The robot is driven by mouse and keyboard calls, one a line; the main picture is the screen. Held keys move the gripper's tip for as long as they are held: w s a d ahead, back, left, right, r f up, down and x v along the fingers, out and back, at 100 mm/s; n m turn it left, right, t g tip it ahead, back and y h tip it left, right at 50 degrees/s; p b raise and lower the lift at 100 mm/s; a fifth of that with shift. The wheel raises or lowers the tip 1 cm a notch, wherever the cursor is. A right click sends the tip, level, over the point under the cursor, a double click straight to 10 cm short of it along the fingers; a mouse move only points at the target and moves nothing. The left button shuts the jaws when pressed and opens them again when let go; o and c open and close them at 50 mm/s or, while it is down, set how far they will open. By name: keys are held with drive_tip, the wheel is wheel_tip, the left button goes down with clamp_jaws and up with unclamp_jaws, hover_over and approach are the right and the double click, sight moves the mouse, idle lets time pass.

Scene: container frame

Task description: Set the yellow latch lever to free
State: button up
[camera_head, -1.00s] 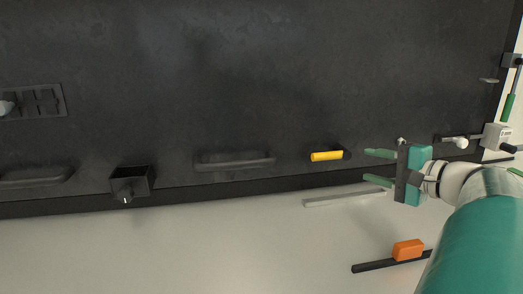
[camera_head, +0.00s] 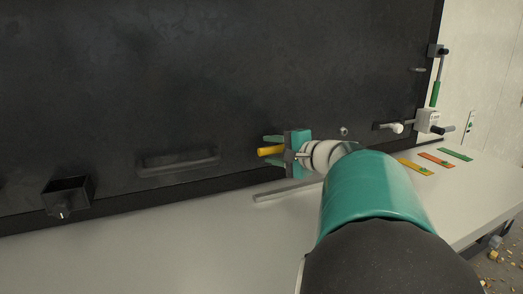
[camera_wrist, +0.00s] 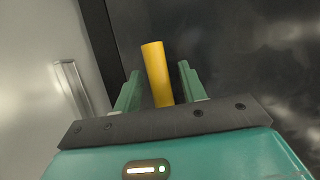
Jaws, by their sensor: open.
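The yellow latch lever (camera_head: 270,151) sticks out from the lower part of the dark panel (camera_head: 200,80). My gripper (camera_head: 270,146) is at the lever, its green fingers spread to either side of it. In the wrist view the lever (camera_wrist: 157,73) stands between the two fingers of my gripper (camera_wrist: 160,85), with a gap on both sides. The lever's pivot and any marking for free are hidden or not readable.
A grey bar (camera_head: 286,190) lies on the pale surface (camera_head: 170,245) below the panel. A dark handle (camera_head: 178,161) and a black box-shaped holder (camera_head: 68,196) are on the panel to the left. A grey latch with a green-handled rod (camera_head: 435,95) is at the right edge.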

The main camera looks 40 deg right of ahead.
drive_tip(key=shift+c, duration=0.2)
clamp_jaws()
